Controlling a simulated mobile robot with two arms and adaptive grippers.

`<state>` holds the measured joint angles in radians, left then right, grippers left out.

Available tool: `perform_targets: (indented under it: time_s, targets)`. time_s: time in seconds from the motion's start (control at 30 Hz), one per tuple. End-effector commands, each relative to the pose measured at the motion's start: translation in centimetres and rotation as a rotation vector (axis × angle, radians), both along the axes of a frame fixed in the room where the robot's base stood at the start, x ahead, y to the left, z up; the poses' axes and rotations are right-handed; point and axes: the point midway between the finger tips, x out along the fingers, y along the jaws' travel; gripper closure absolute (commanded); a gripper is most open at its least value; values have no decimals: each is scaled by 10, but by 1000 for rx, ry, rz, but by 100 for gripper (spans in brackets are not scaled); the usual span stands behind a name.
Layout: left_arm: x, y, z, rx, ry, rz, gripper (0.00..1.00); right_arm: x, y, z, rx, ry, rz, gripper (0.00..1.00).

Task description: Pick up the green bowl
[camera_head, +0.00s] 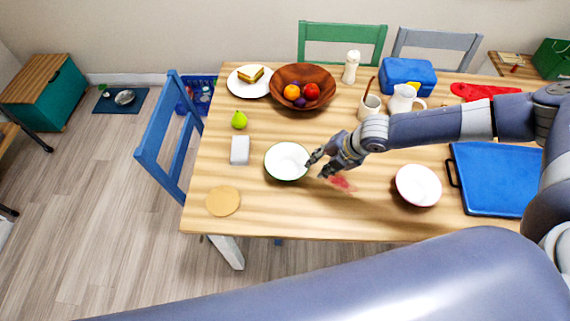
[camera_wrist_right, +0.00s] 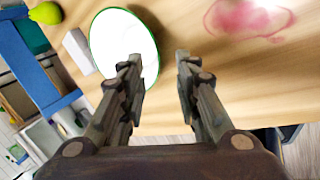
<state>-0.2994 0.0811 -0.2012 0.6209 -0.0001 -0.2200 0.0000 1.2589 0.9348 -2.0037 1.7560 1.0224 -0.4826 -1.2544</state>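The green bowl (camera_head: 287,161) stands upright on the wooden table, left of centre in the head view. Its inside is white and its rim is green. My right gripper (camera_head: 315,170) is at the bowl's right side, with its fingers apart. In the right wrist view, the bowl (camera_wrist_right: 118,42) is at the upper left. One finger of the gripper (camera_wrist_right: 159,60) overlaps its edge and the other is beyond it, over bare table. Nothing is held between the fingers. I cannot tell whether a finger touches the rim. My left gripper is not in view.
A red stain (camera_head: 342,182) lies just right of the gripper. A red-rimmed bowl (camera_head: 418,186) and a blue tray (camera_head: 490,180) are farther right. A white block (camera_head: 240,150), a pear (camera_head: 239,120) and a round coaster (camera_head: 223,201) are left of the bowl. The table's front centre is clear.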

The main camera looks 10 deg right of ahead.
Motion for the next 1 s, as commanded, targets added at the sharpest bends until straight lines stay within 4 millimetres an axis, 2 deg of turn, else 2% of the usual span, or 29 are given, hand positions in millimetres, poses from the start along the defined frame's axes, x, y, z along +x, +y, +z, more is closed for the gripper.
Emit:
perform_targets:
  time_s: [0.03,0.2,0.47,0.8,1.0]
  targets:
    - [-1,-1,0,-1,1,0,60,2,4,-9,-1,3,3,70]
    - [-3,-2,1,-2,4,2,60,9,12,-29,-1,2,3,70]
    - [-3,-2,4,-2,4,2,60,14,18,-41,0,2,2,70]
    - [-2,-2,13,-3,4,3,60,28,32,-72,0,1,3,70]
    - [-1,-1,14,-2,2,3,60,31,36,-82,2,0,2,70]
